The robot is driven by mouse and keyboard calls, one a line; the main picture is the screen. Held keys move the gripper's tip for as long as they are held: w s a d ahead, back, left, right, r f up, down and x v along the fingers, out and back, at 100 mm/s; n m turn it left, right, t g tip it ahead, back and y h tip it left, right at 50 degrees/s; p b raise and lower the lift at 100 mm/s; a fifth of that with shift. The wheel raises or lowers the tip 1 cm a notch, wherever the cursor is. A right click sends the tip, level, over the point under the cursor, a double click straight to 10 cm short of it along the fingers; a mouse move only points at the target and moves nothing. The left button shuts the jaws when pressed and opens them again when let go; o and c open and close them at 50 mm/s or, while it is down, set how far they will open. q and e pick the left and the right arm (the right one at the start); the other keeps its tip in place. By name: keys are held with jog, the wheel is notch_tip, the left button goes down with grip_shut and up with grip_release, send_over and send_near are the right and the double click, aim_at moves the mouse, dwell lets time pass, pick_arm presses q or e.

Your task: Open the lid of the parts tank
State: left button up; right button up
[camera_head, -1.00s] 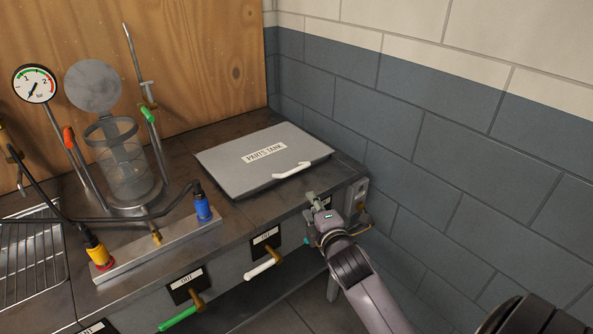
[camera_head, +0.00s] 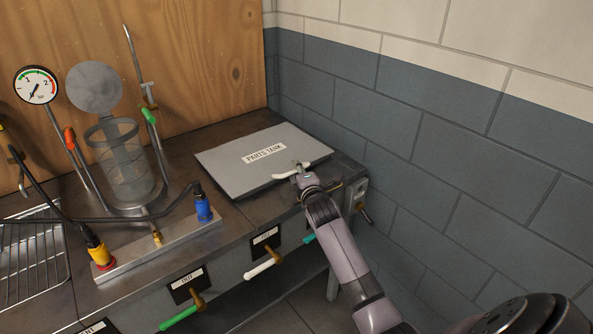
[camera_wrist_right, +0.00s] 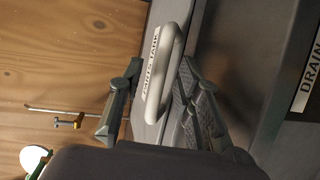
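The parts tank's grey flat lid (camera_head: 235,168) lies shut on the bench, with a "PARTS TANK" label on top. Its white bar handle (camera_head: 266,176) runs along the front right edge. My right gripper (camera_head: 300,168) is at the right part of this handle. In the right wrist view, the handle (camera_wrist_right: 170,65) runs between the two spread fingers of my right gripper (camera_wrist_right: 160,80). A gap shows on the left finger's side; contact on the other side cannot be told. My left gripper is not in view.
A mesh cylinder (camera_head: 127,175) with a raised round cover stands left of the tank. A pressure gauge (camera_head: 36,85) and a wire rack (camera_head: 30,255) are farther left. Valve levers, one white (camera_head: 259,269), stick out from the bench front. A block wall (camera_head: 440,150) rises on the right.

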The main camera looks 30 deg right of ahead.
jog(key=shift+w+d+f, duration=0.1)
jog(key=shift+w+d, duration=0.15)
jog(key=shift+w, duration=0.45)
grip_shut()
dwell(0.5)
